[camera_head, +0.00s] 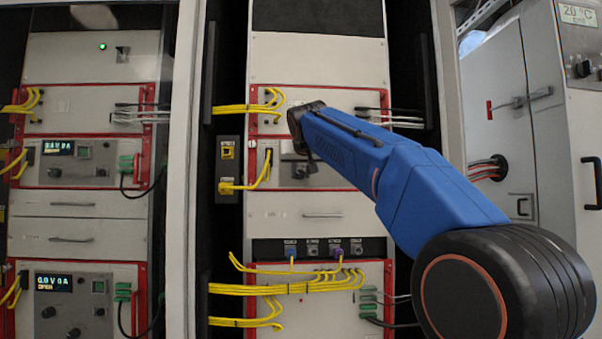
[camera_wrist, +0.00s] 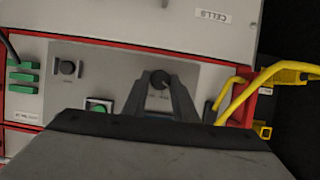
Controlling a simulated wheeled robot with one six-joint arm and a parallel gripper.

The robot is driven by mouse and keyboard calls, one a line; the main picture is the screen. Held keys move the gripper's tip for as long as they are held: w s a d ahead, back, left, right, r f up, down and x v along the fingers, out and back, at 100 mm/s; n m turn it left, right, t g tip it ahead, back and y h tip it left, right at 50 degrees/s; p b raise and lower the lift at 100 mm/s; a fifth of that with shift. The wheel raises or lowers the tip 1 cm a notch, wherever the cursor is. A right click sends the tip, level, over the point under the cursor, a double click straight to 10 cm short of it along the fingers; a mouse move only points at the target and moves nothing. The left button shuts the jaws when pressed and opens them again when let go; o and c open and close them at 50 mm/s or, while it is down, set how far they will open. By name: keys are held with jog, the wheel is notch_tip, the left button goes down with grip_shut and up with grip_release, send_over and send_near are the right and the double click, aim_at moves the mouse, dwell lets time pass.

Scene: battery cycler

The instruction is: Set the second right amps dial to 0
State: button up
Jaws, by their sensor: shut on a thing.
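The dial (camera_wrist: 160,80) is a small round black knob on a grey panel. In the wrist view, which shows the panel upside down, my gripper (camera_wrist: 158,77) is shut on it with a finger at each side. In the head view this dial (camera_head: 299,171) shows at the lower left of a red-edged module in the right rack, just under the end of my blue arm. My fingers are mostly hidden there. The dial's setting and the module's display cannot be read.
A second black knob (camera_wrist: 66,67) and a green-lit button (camera_wrist: 97,105) are on the same panel. Yellow cables (camera_wrist: 262,85) plug in at one side, green connectors (camera_wrist: 22,77) at the other. A grey drawer (camera_head: 300,215) lies below. The left rack has similar modules.

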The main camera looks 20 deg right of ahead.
jog(key=o, duration=1)
jog(key=shift+o, duration=0.2)
jog(key=v, duration=1.7)
jog(key=shift+s, duration=0.2)
jog(key=shift+r, duration=0.15)
jog(key=s+f+n+g+y, duration=0.1)
jog(key=s+f, duration=0.9)
jog(key=f, duration=1.1)
jog(key=s+f+n+g+y, duration=0.1)
jog(key=s+f+g, duration=0.3)
jog(key=s+f, duration=0.7)
jog(key=s+f+n+g+y, duration=0.1)
jog(key=s+f+g, duration=0.2)
jog(key=s+f, duration=0.8)
notch_tip(320, 180, down, 21)
jog(key=shift+r+y, duration=0.1)
jog(key=shift+y, duration=0.3)
